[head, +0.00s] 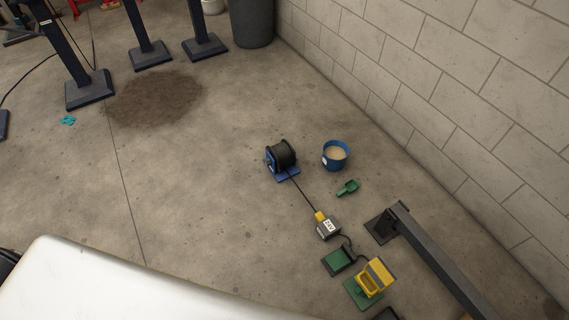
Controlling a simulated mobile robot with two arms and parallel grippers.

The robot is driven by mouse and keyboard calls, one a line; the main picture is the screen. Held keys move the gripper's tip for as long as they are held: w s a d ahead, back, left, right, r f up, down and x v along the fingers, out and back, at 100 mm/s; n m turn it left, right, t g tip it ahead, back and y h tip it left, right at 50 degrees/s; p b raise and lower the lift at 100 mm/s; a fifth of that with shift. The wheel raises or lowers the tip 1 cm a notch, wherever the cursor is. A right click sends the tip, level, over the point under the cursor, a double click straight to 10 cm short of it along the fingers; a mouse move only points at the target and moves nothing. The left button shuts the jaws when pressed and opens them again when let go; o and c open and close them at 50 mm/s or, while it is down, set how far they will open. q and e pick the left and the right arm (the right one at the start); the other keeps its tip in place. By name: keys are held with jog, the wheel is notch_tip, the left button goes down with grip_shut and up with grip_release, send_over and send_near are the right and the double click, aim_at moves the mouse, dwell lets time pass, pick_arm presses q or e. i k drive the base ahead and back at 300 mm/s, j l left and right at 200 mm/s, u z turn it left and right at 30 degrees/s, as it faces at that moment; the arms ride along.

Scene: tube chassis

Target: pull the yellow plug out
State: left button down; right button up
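The yellow plug (320,216) is small and sits at the upper left end of a grey box with a white label (328,228) on the concrete floor. It appears to be seated in the box. A dark cable (302,194) runs from the plug up to a black cable reel on a blue stand (282,157). Neither of my grippers is in view, and nothing is seen touching the plug.
A blue bucket (335,156), a green scoop (347,188) and a yellow holder on a green base (374,279) stand near the box. Floor to the left (200,190) is clear.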

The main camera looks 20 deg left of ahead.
aim_at(319, 217)
jog(key=i+j+z, duration=0.1)
jog(key=z, duration=0.3)
jog(key=i+j+z, duration=0.2)
jog(key=z, duration=0.2)
jog(key=i+j+z, duration=0.1)
jog(key=z, duration=0.3)
jog(key=j, duration=0.1)
